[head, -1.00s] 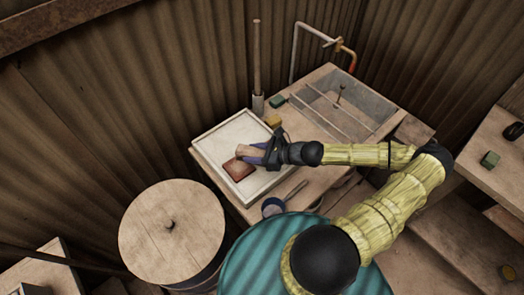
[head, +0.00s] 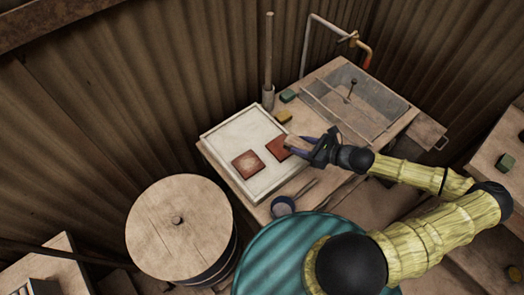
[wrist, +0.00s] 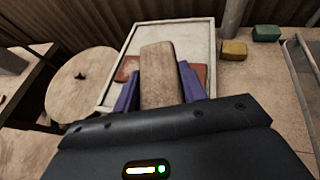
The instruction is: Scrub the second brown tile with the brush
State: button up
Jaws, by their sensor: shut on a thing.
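My gripper (head: 308,147) is shut on the brush (head: 296,144), whose pale wooden block also shows between the purple fingers in the wrist view (wrist: 160,70). The white-rimmed tray (head: 222,131) holds two red-brown tiles. The left tile (head: 249,165) lies bare, with a paler patch in its middle. The second brown tile (head: 277,148) lies to its upper right, partly hidden by the brush and gripper. The brush is over the right part of this tile; its bristles are hidden, so I cannot tell whether they touch.
A yellow block (head: 284,117) and a green block (head: 288,96) stand behind the tray. A sink-like basin (head: 375,104) with a tap pipe is at the back right.

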jog(key=shift+a+f+n, duration=0.15)
jog(key=shift+a+n, duration=0.15)
jog(key=shift+a, duration=0.3)
jog(key=s+a+f+n+g+y+b, duration=0.1)
jog(key=a+n+g, duration=0.6)
jog(key=a, duration=0.7)
jog(key=shift+f+g+y, duration=0.4)
jog(key=shift+g+y, duration=0.3)
jog(key=shift+g, duration=0.2)
jog(key=shift+s+d, duration=0.1)
jog(key=shift+s, duration=0.05)
